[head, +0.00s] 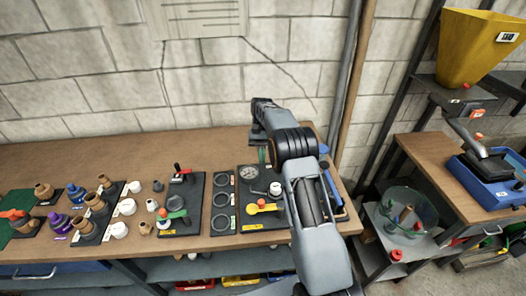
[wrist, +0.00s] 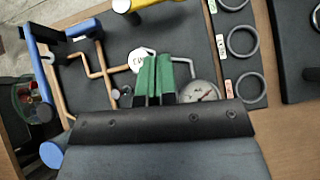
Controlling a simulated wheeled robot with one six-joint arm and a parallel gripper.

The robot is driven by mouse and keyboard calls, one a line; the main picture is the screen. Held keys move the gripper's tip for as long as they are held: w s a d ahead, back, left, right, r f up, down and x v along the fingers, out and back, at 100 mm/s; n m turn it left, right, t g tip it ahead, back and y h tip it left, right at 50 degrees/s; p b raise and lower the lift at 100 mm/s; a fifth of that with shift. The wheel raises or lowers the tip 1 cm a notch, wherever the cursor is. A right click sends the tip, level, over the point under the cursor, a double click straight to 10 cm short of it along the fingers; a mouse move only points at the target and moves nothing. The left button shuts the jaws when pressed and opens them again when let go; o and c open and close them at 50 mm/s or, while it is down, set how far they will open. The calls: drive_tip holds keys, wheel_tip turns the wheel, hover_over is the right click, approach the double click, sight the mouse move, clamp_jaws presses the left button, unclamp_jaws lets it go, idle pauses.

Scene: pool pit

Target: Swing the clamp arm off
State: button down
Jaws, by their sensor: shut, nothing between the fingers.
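I cannot tell for sure which part is the clamp arm. A dark board (head: 192,226) on the bench carries a black upright with a red tip (head: 178,170) and a red knob over a green part (head: 174,205). Right of it, a dark panel (head: 244,182) carries a yellow lever (head: 264,208) with an orange knob; the lever's edge shows at the top of the wrist view (wrist: 140,3). My arm hides part of the panel in the head view.
A strip of dark rings (head: 221,201) lies between the two boards. Fittings and bottles (head: 77,193) crowd the bench's left. A yellow hopper (head: 474,48) and blue device (head: 488,172) stand right.

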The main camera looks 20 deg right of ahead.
drive_tip(key=shift+w+d+r+p, duration=0.15)
drive_tip(key=shift+w+r+p, duration=0.25)
drive_tip(key=shift+r+p, duration=0.2)
drive_tip(key=shift+f, duration=0.15)
